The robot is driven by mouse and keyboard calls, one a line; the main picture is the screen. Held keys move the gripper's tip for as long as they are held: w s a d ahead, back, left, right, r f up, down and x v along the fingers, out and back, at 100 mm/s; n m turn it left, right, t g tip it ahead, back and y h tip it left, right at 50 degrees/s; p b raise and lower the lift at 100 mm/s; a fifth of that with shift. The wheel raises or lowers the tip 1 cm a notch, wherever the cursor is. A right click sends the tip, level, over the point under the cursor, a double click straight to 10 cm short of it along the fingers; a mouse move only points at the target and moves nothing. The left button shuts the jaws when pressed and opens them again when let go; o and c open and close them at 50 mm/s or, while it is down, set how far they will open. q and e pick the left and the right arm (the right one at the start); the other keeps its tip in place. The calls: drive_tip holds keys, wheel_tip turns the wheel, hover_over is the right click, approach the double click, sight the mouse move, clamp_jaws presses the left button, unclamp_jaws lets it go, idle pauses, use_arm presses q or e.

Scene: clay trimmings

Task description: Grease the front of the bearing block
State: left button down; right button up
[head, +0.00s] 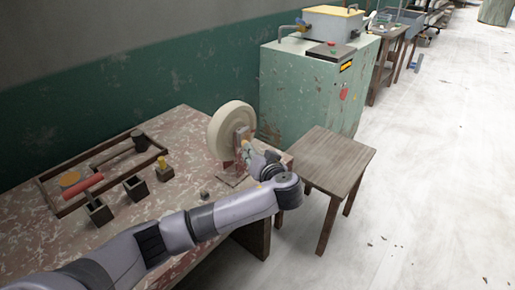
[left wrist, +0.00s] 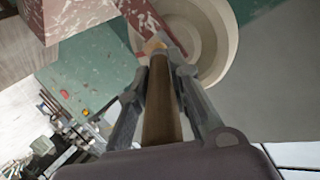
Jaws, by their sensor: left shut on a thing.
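My left gripper (head: 252,158) is at the right end of the worktable, close in front of the cream wheel (head: 228,122). In the left wrist view my left gripper (left wrist: 158,75) is shut on a brush-like tool (left wrist: 162,115) with a brown handle and an orange-yellow tip, pointing away from me. The reddish bearing block (head: 228,165) stands at the wheel's near side, partly hidden by the gripper. In the left wrist view the tool tip overlaps the red stand beside the wheel (left wrist: 217,60); I cannot tell whether it touches. My right gripper is not in view.
A stool (head: 340,158) and green cabinet (head: 305,95) stand right.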

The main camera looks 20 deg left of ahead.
use_arm(q)
drive_tip(key=shift+s+a+r, duration=0.1)
drive_tip(key=shift+s+a, duration=0.05)
drive_tip(key=shift+s, duration=0.35)
drive_tip(key=shift+s+r+p, duration=0.1)
drive_tip(key=shift+r+p, duration=0.4)
drive_tip(key=shift+w+d+b, duration=0.25)
drive_tip(key=shift+w+b, duration=0.25)
drive_tip(key=shift+w, duration=0.25)
drive_tip(key=shift+w+d+r, duration=0.1)
drive_tip(key=shift+w, duration=0.4)
drive_tip(key=shift+s+a+p, duration=0.3)
drive_tip(key=shift+s+p, duration=0.15)
drive_tip(key=shift+s, duration=0.35)
drive_tip(key=shift+s+a, duration=0.25)
drive_tip(key=shift+s, duration=0.35)
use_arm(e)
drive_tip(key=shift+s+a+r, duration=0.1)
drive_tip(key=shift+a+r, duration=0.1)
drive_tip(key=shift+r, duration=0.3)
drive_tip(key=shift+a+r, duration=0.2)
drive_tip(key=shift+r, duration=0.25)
